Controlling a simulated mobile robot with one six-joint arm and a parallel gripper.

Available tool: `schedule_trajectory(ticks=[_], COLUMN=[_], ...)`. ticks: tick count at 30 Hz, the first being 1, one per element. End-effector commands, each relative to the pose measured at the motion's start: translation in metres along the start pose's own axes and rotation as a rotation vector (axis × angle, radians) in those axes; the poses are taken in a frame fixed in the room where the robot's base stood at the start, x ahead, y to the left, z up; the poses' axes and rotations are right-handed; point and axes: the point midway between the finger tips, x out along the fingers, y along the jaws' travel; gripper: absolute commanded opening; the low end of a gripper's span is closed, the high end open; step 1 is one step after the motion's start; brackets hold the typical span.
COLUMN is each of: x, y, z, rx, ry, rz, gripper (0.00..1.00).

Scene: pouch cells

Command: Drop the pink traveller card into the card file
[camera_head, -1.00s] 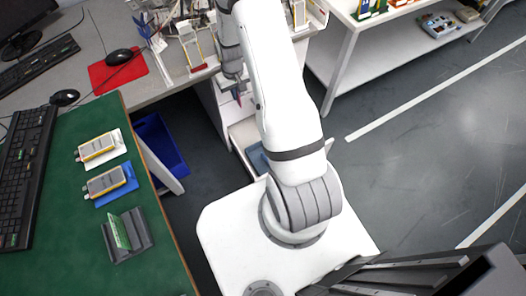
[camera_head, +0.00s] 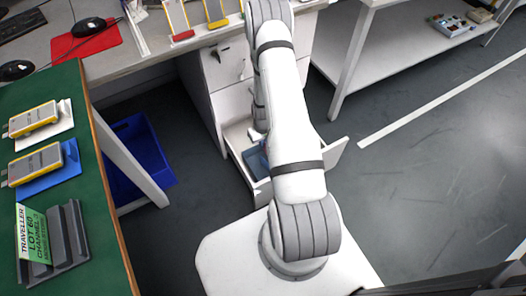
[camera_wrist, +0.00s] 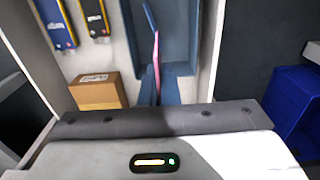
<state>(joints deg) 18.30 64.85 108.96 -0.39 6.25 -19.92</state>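The pink traveller card (camera_wrist: 157,62) shows nearly edge-on as a thin strip in the wrist view. My gripper (camera_wrist: 160,88) has its dark fingers on both sides of the card's near end and appears shut on it. In the head view the blue tray (camera_head: 254,163) is partly hidden by my arm, and the card cannot be made out.
A cardboard box (camera_wrist: 97,92) and yellow-edged cells (camera_wrist: 94,15) lie left of the tray. The open white drawer (camera_head: 237,140) has raised walls. A blue bin (camera_head: 137,160) stands on the floor. A green card (camera_head: 34,235) stands in a grey holder (camera_head: 72,250) on the green bench.

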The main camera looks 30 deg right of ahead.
Motion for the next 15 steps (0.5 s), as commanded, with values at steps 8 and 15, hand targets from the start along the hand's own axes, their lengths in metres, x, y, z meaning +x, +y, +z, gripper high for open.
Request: schedule_trajectory(ticks=[8,15], x=[0.02,0.046], y=[0.003,0.003], z=[0.002,0.002], rx=[-0.001,0.0], ry=[0.001,0.0], rz=[0.0,0.0], gripper=[0.0,0.0])
